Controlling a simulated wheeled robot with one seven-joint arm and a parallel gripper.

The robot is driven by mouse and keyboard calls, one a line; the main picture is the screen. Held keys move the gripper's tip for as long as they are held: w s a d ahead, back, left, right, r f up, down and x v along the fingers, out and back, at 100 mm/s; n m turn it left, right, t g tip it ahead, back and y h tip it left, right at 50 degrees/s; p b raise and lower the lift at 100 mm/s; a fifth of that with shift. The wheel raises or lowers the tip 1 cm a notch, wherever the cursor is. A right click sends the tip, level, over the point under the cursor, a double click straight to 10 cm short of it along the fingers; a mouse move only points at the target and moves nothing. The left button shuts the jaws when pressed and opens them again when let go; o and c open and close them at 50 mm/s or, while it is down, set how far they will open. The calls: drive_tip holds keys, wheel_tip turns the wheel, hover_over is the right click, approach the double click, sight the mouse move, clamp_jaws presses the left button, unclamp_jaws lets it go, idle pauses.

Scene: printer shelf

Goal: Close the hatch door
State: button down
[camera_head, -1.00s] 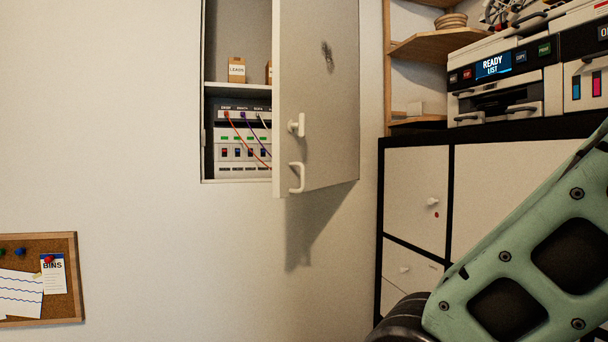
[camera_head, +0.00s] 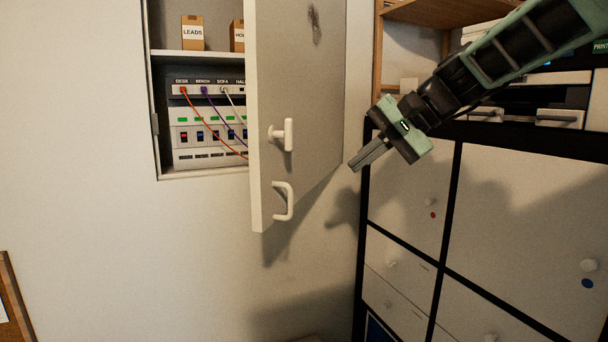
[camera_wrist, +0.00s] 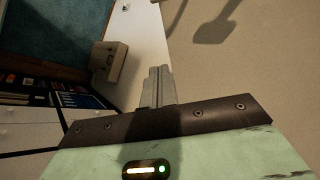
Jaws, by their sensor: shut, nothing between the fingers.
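The hatch door (camera_head: 300,110) is a pale panel standing open, swung out from the wall cabinet (camera_head: 195,53) in the head view. It carries a white knob (camera_head: 284,134) and, below it, a white loop handle (camera_head: 284,201). My gripper (camera_head: 355,166) is to the right of the door, pointing down and left, with its fingers together and empty. It looks apart from the door. In the wrist view the closed fingers (camera_wrist: 158,85) show in front of a pale wall-like surface; the door cannot be made out for certain there.
Inside the cabinet are small boxes (camera_head: 193,33) on a shelf and a panel with coloured cables (camera_head: 208,125). A white drawer unit with black frame (camera_head: 451,220) stands at the right, with a printer behind my arm. Bare wall lies below the cabinet.

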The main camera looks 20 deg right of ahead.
drive_tip(key=w+a+r+p+x, duration=0.1)
drive_tip(key=p+x, duration=0.3)
drive_tip(key=x, duration=0.8)
drive_tip(key=shift+w+a+r+p, duration=0.15)
drive_tip(key=shift+a+r+p, duration=0.05)
drive_tip(key=shift+a+p, duration=0.2)
drive_tip(key=shift+w, duration=0.1)
